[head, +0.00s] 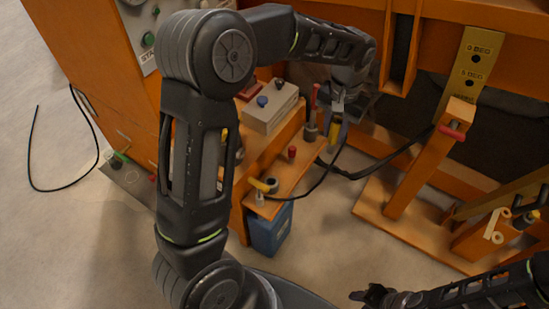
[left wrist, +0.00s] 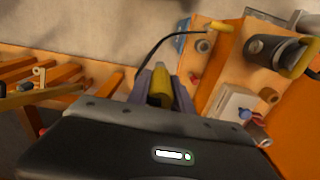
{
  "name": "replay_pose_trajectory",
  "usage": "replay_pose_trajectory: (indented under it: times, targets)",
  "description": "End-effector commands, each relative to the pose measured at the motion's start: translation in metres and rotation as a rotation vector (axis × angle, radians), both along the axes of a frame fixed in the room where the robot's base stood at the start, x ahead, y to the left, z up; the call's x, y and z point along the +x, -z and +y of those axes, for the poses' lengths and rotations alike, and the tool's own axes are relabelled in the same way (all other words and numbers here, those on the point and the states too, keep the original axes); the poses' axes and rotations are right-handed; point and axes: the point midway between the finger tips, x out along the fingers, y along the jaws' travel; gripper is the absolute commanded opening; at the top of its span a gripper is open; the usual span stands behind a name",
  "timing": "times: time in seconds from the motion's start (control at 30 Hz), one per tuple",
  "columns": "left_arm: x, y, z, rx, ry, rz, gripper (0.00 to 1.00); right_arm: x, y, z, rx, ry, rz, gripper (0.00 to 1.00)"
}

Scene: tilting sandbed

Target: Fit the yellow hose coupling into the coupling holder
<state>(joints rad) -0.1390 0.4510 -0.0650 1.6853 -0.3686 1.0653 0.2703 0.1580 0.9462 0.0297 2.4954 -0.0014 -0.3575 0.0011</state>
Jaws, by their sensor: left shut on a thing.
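My left gripper (head: 338,108) is shut on the yellow hose coupling (head: 333,131), holding it in the air at the right side of the orange shelf. The coupling (left wrist: 160,86) also shows between the two fingers in the left wrist view. A black hose (head: 318,180) loops between the coupling's side and the shelf. The shelf carries a small fitting with a yellow handle (head: 263,186) and a dark upright cylinder (head: 311,131). I cannot tell which fitting is the coupling holder. My right gripper (head: 362,296) is low at the bottom, away from the shelf; its jaws are unclear.
The orange shelf (head: 288,180) bears a red knob (head: 291,152) and a pale box with a blue knob (head: 270,107). A blue bin (head: 270,232) stands below. An orange frame with a tilted post (head: 425,165) stands at the right. Floor at the front is clear.

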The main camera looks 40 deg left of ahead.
Motion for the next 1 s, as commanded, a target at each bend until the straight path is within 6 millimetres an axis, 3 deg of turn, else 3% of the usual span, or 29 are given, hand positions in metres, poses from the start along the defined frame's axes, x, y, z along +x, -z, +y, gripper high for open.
replay_pose_trajectory:
  times: [0.13, 0.27, 0.37, 0.6, 0.7, 0.83, 1.0]
  targets:
    - [0.0, 0.004, 0.002, -0.001, 0.007, 0.0, 0.0, 0.0, 0.004, 0.0, 0.0, 0.0, 0.0, 0.36]
    - [-0.001, 0.025, 0.017, -0.002, 0.061, 0.002, 0.0, 0.0, 0.021, 0.0, 0.0, 0.0, 0.0, 0.36]
    - [-0.004, 0.055, 0.04, -0.006, 0.15, 0.003, 0.0, 0.0, 0.045, 0.0, -0.001, 0.0, 0.0, 0.36]
    - [-0.019, 0.142, 0.115, -0.008, 0.475, 0.0, 0.0, 0.0, 0.116, -0.001, -0.001, -0.002, -0.001, 0.36]
    - [-0.028, 0.17, 0.142, -0.006, 0.604, -0.001, 0.0, 0.0, 0.138, -0.001, -0.002, -0.001, -0.001, 0.36]
    - [-0.036, 0.188, 0.164, -0.001, 0.719, -0.002, 0.0, 0.0, 0.153, -0.001, -0.002, -0.002, -0.002, 0.36]
    - [-0.039, 0.19, 0.171, 0.001, 0.767, -0.002, 0.0, 0.0, 0.153, -0.001, -0.002, -0.002, -0.002, 0.36]
